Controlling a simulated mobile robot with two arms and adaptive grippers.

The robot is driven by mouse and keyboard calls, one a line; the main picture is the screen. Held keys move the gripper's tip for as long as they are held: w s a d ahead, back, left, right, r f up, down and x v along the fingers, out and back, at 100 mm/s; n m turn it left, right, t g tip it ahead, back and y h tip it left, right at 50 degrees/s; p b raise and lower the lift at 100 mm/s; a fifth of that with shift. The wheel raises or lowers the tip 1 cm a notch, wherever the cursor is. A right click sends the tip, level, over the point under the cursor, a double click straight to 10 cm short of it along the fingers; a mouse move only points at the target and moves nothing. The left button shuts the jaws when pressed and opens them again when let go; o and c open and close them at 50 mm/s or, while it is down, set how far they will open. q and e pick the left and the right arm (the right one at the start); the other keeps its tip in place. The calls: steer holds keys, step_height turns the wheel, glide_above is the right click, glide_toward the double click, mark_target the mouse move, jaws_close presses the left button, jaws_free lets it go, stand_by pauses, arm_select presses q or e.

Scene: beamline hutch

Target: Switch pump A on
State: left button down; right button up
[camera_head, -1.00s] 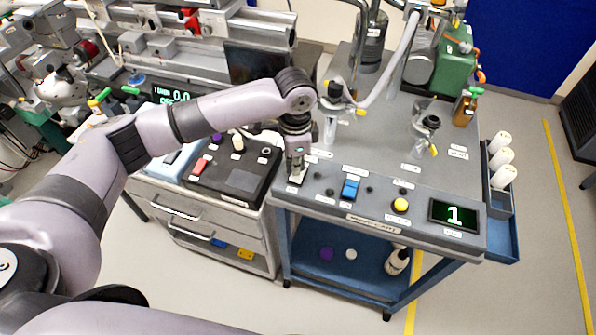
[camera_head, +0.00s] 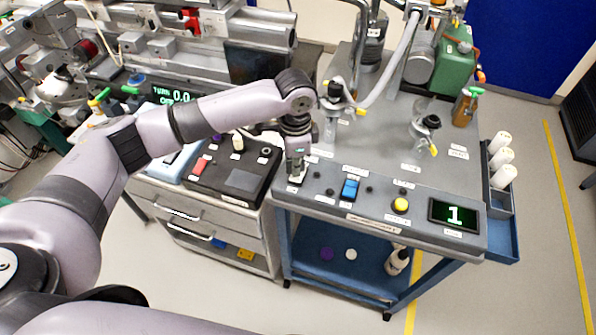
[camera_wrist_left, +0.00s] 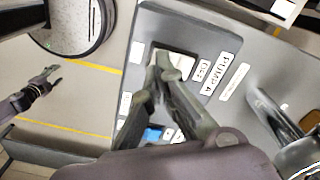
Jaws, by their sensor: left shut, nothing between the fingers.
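The pump A switch (camera_wrist_left: 184,62) is a pale rocker on the grey panel, beside labels reading "PUMP A" (camera_wrist_left: 222,73) and "OFF" (camera_wrist_left: 203,70) in the left wrist view. In the head view the pale switch (camera_head: 295,181) is at the left end of the panel, partly covered by my gripper. My left gripper (camera_head: 297,170) points down over it. In the left wrist view its fingertips (camera_wrist_left: 160,66) are together, empty, at the switch's edge; I cannot tell whether they touch it. My right gripper (camera_wrist_left: 47,76) appears far off at the left, small and blurred.
A blue switch (camera_head: 349,189), a yellow button (camera_head: 400,205) and a display reading 1 (camera_head: 454,215) are farther right on the panel. A black control box (camera_head: 235,172) stands left of the cart. Valves (camera_head: 428,127) and a hose rise behind the panel.

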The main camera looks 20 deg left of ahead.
arm_select(q)
steer(key=shift+s+f, duration=0.1)
steer(key=shift+f, duration=1)
stand_by(0.4)
step_height(320, 180, up, 7)
steer(key=p, duration=0.8)
stand_by(0.5)
